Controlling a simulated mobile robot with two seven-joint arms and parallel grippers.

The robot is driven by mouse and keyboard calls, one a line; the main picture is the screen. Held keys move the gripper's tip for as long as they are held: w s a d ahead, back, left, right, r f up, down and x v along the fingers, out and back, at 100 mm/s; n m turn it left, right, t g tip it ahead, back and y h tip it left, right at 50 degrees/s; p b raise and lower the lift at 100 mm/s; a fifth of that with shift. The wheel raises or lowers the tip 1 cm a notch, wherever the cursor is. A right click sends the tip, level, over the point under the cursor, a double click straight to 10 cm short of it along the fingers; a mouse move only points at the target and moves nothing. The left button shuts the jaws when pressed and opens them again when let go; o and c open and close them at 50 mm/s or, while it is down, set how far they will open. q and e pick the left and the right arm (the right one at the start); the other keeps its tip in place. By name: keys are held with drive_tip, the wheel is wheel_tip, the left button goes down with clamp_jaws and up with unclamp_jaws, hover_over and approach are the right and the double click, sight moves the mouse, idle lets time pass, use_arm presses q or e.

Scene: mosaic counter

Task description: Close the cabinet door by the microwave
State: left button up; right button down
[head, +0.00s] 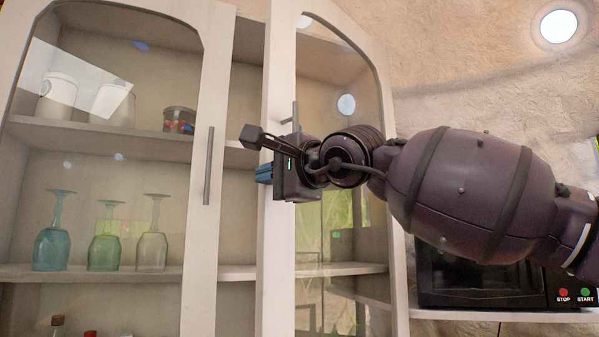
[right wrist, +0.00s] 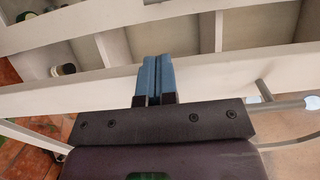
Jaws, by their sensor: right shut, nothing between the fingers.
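The cabinet door by the microwave (head: 276,250) is a white frame with a glass pane. It stands ajar, with a gap between its free edge and the left door. Its bar handle (head: 295,116) is just above my gripper. My right gripper (head: 263,175) has its blue fingers together with nothing between them. It is at the door's free edge, about mid-height. In the right wrist view the shut fingers (right wrist: 154,80) lie across the white door edge (right wrist: 215,81); I cannot tell whether they touch it. The microwave (head: 475,270) is at right, partly behind my arm. My left gripper is out of view.
The left cabinet door (head: 198,240) appears closed, with a vertical handle (head: 208,166). Behind its glass are upturned glasses (head: 104,250), white jars (head: 58,97) and a small patterned container (head: 179,120). The wall beside the cabinet is bare above the microwave.

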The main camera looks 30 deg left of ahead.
drive_tip(key=w+a+m+t+h, duration=0.1)
drive_tip(key=w+a+t, duration=0.1)
drive_tip(key=a, duration=0.5)
drive_tip(key=shift+w+a+m+t, duration=0.3)
drive_tip(key=shift+w+m, duration=0.05)
drive_tip(key=shift+m, duration=0.05)
drive_tip(key=shift+d, duration=0.1)
